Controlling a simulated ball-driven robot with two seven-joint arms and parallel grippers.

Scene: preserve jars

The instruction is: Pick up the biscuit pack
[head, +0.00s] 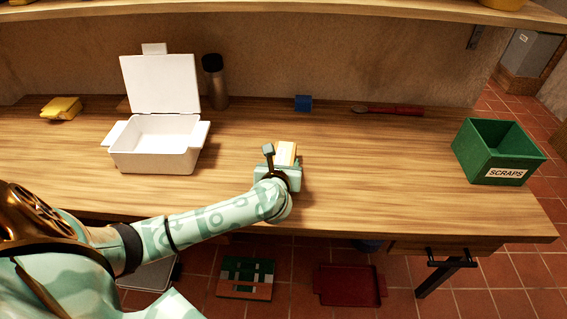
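A small cream and tan block-shaped pack (287,153), which looks like the biscuit pack, is on the table near the middle. My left gripper (278,160) is at this pack, with one finger showing on its left side. The other finger and the near part of the pack are hidden by my gripper and wrist, so I cannot tell whether the fingers touch or hold it. My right gripper is not in view.
An open white box (154,160) stands at left, with a yellow packet (61,108) beyond it. A dark-topped bottle (215,85), blue cube (303,103) and red-handled tool (390,110) are at the back. A green SCRAPS bin (492,170) stands at right. The table's middle right is clear.

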